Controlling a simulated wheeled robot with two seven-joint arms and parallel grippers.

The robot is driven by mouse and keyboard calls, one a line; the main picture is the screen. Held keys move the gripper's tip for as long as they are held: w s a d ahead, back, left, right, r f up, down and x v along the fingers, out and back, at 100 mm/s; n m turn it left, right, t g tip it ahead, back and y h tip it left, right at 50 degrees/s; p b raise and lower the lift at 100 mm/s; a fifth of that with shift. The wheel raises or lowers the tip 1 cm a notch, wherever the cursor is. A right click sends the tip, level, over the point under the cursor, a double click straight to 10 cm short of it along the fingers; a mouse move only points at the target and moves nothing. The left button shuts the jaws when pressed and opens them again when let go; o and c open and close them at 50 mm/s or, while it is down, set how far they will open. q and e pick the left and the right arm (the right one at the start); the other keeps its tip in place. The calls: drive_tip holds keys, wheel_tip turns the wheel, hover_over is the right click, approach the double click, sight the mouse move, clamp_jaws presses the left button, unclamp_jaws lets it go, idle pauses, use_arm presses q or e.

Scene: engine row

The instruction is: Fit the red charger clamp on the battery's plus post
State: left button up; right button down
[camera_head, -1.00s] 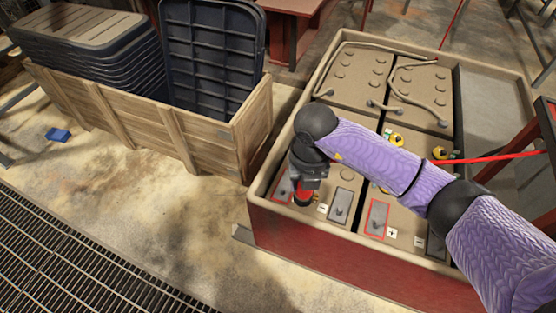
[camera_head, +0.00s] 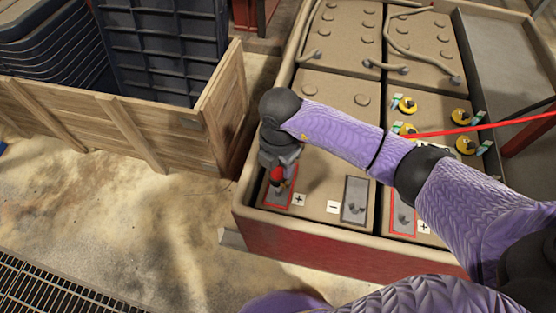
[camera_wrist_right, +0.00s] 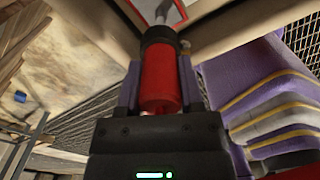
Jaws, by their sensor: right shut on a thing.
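My right gripper (camera_head: 280,172) is shut on the red charger clamp (camera_head: 277,177) above the near left corner of the left battery. In the right wrist view the clamp (camera_wrist_right: 160,82) is a red cylinder with a dark collar, between the purple fingers. Its far end meets or lines up with a grey post (camera_wrist_right: 168,12) on a red-edged plate; I cannot tell how far it is seated. In the head view that red-edged plate (camera_head: 274,198) lies under the clamp, beside a plus label (camera_head: 299,199). The minus post (camera_head: 354,205) stands to the right. My left gripper is not seen.
A second red-edged plus plate (camera_head: 402,218) is on the right battery. A wooden crate (camera_head: 150,135) with dark bins stands left. The sandy floor in front is open.

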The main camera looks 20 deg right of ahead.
wheel_tip(320, 180, down, 5)
drive_tip(key=shift+r+b, duration=0.1)
drive_tip(key=shift+b, duration=1.05)
drive_tip(key=shift+f+b, duration=0.45)
drive_tip(key=shift+f, duration=0.95)
